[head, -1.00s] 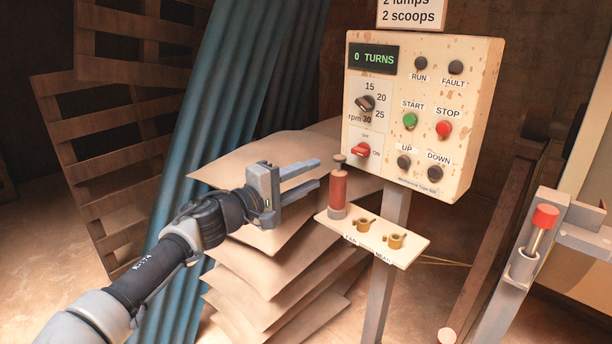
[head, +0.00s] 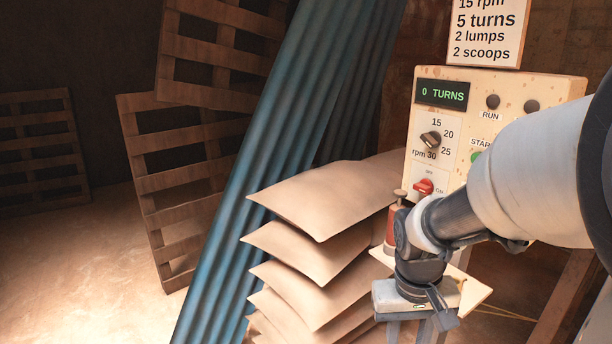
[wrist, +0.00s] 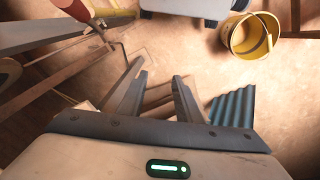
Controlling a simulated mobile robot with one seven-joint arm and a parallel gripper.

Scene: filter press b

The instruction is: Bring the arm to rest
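My gripper (head: 418,318) points downward in front of the small shelf of the control panel, at the lower right of the head view. My forearm comes in from the right edge and covers part of the panel. In the wrist view the two fingers (wrist: 155,90) stand apart with nothing between them, above the floor. The fingertips are not clear in the head view.
The control panel (head: 456,125) reads 0 TURNS; its red switch (head: 424,187) shows. A red cylinder (head: 392,228) stands on the shelf (head: 470,292), partly hidden. Stacked sacks (head: 320,215), blue corrugated sheet (head: 265,130) and pallets (head: 170,190) stand left. A yellow bucket (wrist: 248,38) is on the floor.

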